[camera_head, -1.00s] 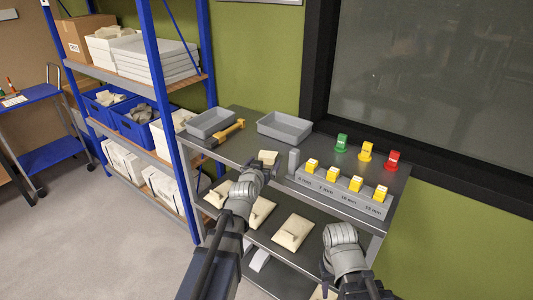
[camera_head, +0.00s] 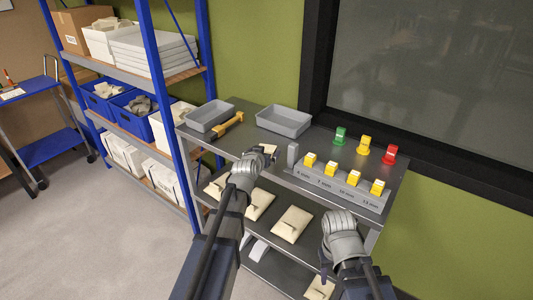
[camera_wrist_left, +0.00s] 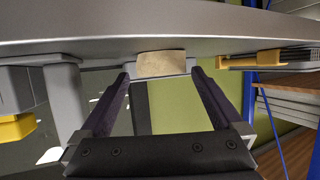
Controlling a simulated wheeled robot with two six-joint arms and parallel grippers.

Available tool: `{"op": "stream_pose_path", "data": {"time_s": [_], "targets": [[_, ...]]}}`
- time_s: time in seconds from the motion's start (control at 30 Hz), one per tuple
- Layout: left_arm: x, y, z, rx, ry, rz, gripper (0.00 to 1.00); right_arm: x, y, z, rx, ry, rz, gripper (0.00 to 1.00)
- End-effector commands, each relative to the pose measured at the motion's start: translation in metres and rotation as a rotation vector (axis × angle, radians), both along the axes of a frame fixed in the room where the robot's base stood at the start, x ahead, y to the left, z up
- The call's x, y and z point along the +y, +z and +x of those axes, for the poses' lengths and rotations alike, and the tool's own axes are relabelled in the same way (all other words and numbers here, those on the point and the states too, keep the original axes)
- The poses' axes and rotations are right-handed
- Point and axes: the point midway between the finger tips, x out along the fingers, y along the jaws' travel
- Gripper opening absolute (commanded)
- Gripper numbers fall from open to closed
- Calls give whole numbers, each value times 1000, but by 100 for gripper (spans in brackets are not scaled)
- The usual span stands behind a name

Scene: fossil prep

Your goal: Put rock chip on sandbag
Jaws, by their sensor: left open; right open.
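The rock chip appears to be a small tan block (camera_head: 269,149) on the dark top of the cart, partly hidden by my left gripper (camera_head: 262,157). In the left wrist view the tan block (camera_wrist_left: 160,65) lies just beyond and between the two fingertips (camera_wrist_left: 160,77), which are open with nothing between them. Several beige pads, likely the sandbags, lie on the shelf below; one (camera_head: 294,221) is in the middle and another (camera_head: 260,204) is left of it. Each seems to have a small raised piece. My right gripper (camera_head: 327,266) is low at the right; its fingers are mostly hidden.
Two grey trays (camera_head: 283,121) and a yellow-handled tool (camera_head: 228,127) lie at the back of the cart top. A grey rack (camera_head: 335,187) with several yellow pieces stands right of the block. Green, yellow and red items (camera_head: 389,155) stand behind it. A blue-framed shelf (camera_head: 150,60) is left.

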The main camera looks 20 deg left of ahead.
Motion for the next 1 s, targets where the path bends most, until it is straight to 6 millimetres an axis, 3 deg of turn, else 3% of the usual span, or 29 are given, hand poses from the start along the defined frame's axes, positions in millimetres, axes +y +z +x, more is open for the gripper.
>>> {"op": "stream_pose_path", "data": {"time_s": [0.2,0.47,1.0], "targets": [[3,-16,33,0,0,0,100,0,-16,0,0,0,0,48],[3,-16,36,0,0,0,100,0,-16,0,0,0,0,48],[3,-16,36,0,0,0,42,0,-16,0,0,0,0,48]]}}
